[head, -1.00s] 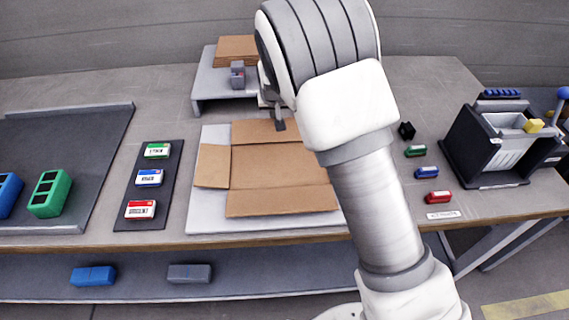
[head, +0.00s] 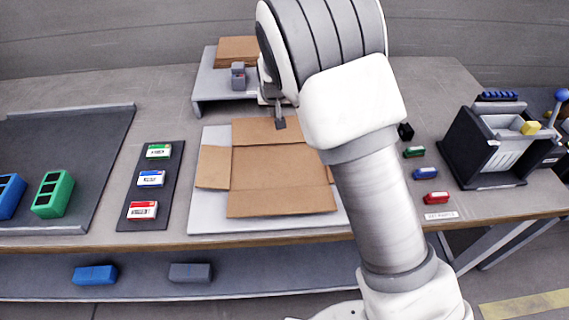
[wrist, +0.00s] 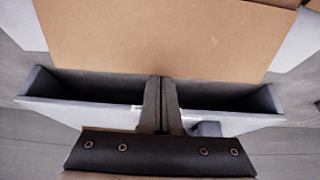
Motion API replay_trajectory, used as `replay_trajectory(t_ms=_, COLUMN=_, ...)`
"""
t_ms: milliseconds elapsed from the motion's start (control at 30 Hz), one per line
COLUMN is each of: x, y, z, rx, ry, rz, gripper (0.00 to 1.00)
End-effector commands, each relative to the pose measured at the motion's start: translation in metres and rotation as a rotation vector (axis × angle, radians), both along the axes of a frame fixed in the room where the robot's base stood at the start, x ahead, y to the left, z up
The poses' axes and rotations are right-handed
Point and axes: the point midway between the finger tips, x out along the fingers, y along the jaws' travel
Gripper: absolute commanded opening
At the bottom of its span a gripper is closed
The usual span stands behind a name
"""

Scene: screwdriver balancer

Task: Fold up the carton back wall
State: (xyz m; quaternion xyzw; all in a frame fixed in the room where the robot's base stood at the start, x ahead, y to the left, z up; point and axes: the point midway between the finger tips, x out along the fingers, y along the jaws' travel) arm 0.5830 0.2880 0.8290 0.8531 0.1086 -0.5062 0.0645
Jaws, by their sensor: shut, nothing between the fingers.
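The carton (head: 280,170) lies opened flat on a pale board (head: 205,222). Its left wall flap (head: 213,167) and front wall flap (head: 280,202) lie spread outward. Its back wall (head: 253,131) also lies about flat, beyond a crease on the far side. The right side is mostly hidden behind my arm. My gripper (head: 280,124) is shut and empty, fingers down at the back wall's far edge. In the wrist view the closed fingertips (wrist: 160,80) meet the edge of the brown cardboard (wrist: 160,40); I cannot tell whether they touch it.
A grey raised stand (head: 208,88) with brown cardboard (head: 238,48) and a small grey block (head: 238,75) is close behind the gripper. A dark strip with labelled boxes (head: 151,178) lies left. Small coloured parts (head: 425,173) and a black bin (head: 470,165) are right.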

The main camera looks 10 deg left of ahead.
Motion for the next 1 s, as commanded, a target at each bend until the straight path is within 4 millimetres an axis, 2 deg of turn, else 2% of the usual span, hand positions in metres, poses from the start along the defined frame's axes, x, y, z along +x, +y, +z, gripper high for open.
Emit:
replay_trajectory(t_ms=233, x=-0.003, y=0.0, z=-0.001, rx=-0.002, ry=0.006, rz=0.001, gripper=0.0)
replay_trajectory(t_ms=633, x=-0.014, y=-0.002, z=0.013, rx=-0.003, ry=0.007, rz=0.002, gripper=0.0)
replay_trajectory(t_ms=1000, x=-0.016, y=-0.003, z=0.012, rx=-0.004, ry=0.01, rz=0.002, gripper=0.0)
